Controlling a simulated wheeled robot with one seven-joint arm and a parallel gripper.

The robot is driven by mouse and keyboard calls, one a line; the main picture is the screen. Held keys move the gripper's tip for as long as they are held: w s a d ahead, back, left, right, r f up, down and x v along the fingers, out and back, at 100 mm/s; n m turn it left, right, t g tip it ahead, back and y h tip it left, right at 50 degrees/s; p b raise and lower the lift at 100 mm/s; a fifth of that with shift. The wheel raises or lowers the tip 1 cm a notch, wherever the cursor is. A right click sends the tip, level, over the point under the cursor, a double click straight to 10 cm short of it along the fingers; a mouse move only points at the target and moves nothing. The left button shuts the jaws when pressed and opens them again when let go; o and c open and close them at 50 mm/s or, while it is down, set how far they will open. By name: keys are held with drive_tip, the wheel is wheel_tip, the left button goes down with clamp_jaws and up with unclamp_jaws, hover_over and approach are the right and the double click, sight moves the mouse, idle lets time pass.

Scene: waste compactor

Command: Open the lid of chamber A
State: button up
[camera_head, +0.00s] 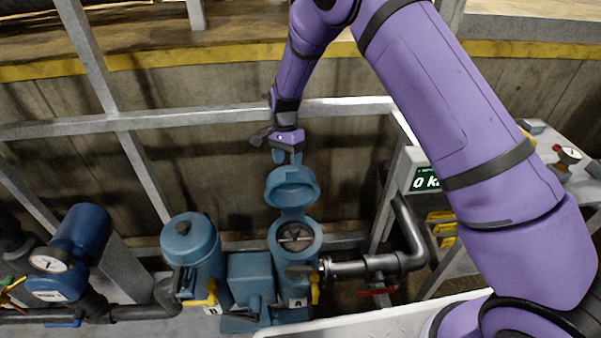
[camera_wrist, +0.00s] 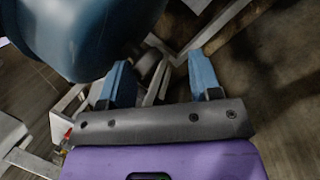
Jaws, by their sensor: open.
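The chamber with the label A (camera_head: 297,302) is a blue cylinder (camera_head: 312,250) with its top open, showing a dark inside with a metal part. Its round blue lid (camera_head: 291,186) stands raised on the hinge at the back of the chamber. My gripper (camera_head: 287,157) is just above and behind the lid's upper edge. In the wrist view my gripper (camera_wrist: 162,72) has its two blue fingers apart with nothing held between them. A large blue rounded body, likely the lid (camera_wrist: 85,35), fills the upper left there. Whether a finger touches it I cannot tell.
A second blue chamber (camera_head: 190,245) with a closed lid stands to the left. A grey rail (camera_head: 200,118) runs behind the gripper. A gauge (camera_head: 47,264) is far left.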

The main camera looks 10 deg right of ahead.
sight(291, 177)
drive_tip(key=s+d+r, duration=0.1)
drive_tip(key=s+r, duration=0.1)
drive_tip(key=s, duration=0.5)
drive_tip(key=s+d+r, duration=0.2)
drive_tip(key=s, duration=0.6)
drive_tip(key=shift+d+r, duration=0.25)
drive_tip(key=shift+r, duration=0.05)
